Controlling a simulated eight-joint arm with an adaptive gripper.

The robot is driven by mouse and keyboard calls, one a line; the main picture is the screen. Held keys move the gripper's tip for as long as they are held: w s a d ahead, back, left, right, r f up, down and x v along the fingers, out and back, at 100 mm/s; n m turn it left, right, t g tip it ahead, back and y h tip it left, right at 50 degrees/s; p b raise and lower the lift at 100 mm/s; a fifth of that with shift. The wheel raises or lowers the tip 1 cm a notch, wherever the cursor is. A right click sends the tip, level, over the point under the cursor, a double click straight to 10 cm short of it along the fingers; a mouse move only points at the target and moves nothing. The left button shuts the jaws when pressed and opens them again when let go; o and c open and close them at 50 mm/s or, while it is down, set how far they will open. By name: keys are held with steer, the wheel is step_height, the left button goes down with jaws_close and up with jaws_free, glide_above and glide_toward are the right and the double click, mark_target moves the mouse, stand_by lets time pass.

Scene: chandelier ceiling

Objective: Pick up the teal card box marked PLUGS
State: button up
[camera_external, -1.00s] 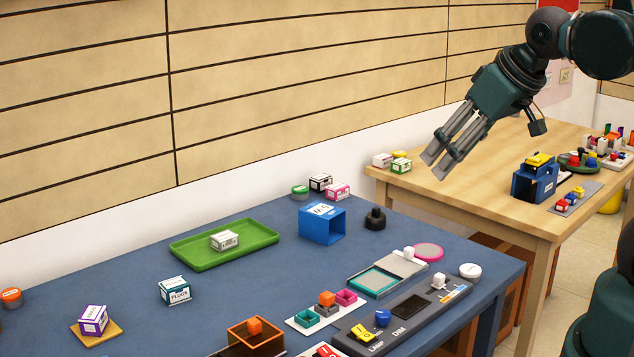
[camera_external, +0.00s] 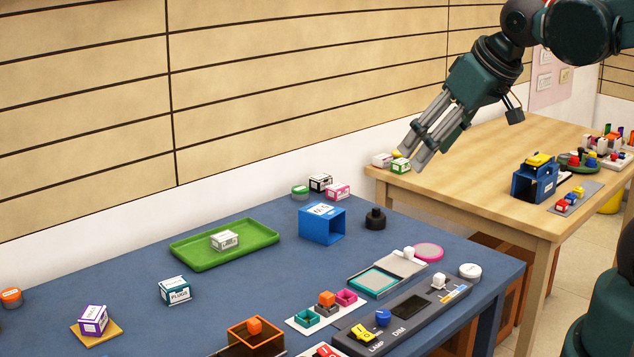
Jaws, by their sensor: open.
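The teal card box (camera_external: 175,290) marked PLUGS sits on the blue table (camera_external: 140,262) at the left, in front of the green tray. It has a white label with dark lettering and stands clear of its neighbours. My gripper (camera_external: 411,162) is open and empty, high up and far to the right of the box, pointing down and left. In the picture its fingertips overlap the small boxes on the wooden table; I cannot tell the depth between them.
A green tray (camera_external: 200,261) holds a white box (camera_external: 224,240). A purple box (camera_external: 94,319) on a tan mat stands left of the teal box. A blue open holder (camera_external: 322,225), a black knob (camera_external: 375,219) and a switch panel (camera_external: 412,305) lie to the right. A wooden table (camera_external: 500,205) stands behind.

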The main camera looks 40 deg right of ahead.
steer(key=w+a, duration=0.7)
steer(key=w, duration=0.6)
steer(key=m+g+b, duration=0.1)
steer(key=g, duration=0.1)
glide_above(174, 283)
steer(key=s, duration=0.4)
step_height(174, 283, down, 24)
steer(key=f, duration=0.1)
steer(key=shift+w+a+r+h, duration=0.15)
steer(key=shift+w+r+h, duration=0.1)
steer(key=shift+r+h, duration=0.05)
steer(key=shift+f, duration=0.1)
steer(key=shift+b+x, duration=0.3)
steer(key=shift+x, duration=0.9)
steer(key=shift+f, duration=0.15)
steer(key=shift+b+x, duration=0.4)
steer(key=shift+x, duration=2.05)
